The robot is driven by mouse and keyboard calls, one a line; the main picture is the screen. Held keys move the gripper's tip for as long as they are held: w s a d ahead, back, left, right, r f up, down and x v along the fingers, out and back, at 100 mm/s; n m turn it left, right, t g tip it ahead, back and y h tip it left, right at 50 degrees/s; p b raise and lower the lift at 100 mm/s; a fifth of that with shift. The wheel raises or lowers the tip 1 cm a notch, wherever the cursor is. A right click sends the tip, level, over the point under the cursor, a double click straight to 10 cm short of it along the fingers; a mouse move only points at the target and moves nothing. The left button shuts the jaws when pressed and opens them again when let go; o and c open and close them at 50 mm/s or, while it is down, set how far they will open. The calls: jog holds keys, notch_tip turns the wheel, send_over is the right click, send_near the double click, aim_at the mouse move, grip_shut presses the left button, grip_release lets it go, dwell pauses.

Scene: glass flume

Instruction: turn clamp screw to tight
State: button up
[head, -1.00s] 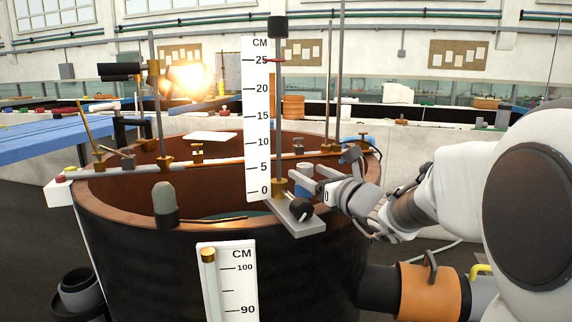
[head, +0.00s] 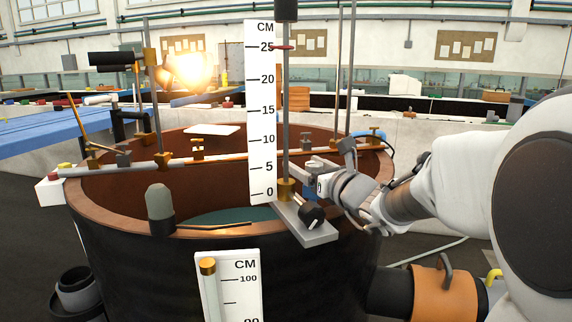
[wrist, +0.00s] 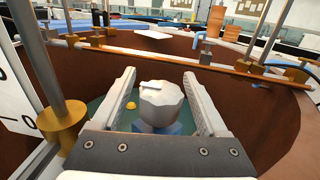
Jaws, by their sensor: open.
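My gripper (head: 306,172) is open over the near right rim of the round tank (head: 215,270). In the wrist view my gripper (wrist: 160,78) has its two fingers on either side of a pale grey faceted knob (wrist: 161,104) with a light pointer bar on top. The knob stands on a blue base (wrist: 160,129). I cannot tell whether the fingers touch it. In the head view my gripper mostly hides it. A black knob (head: 311,216) with a white mark sits on the grey bracket (head: 317,238) just below my gripper. Neither knob is labelled as the clamp screw.
The white centimetre scale (head: 261,110) and its rod with a brass collar (head: 286,190) stand just left of my gripper. A rail (head: 235,157) with several brass clamps crosses the tank behind. A grey-topped post (head: 160,209) stands at the front rim.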

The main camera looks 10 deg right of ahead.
grip_shut()
dwell(0.3)
jog(key=shift+r+y+p, duration=0.1)
jog(key=shift+y+p, duration=0.2)
jog(key=n+g+y+p, duration=0.3)
jog(key=n+g+p, duration=0.1)
jog(key=s+a+n+g+y+p, duration=0.1)
jog(key=n+g+y+p, duration=0.2)
jog(key=g+y+p, duration=0.1)
jog(key=s+a+n+g+y+p, duration=0.1)
jog(key=n+g+y+p, duration=0.2)
jog(key=n+g+p, duration=0.1)
jog(key=shift+s+n+g+y+p, duration=0.15)
jog(key=shift+n+g+y+p, duration=0.15)
jog(key=shift+g+p, duration=0.4)
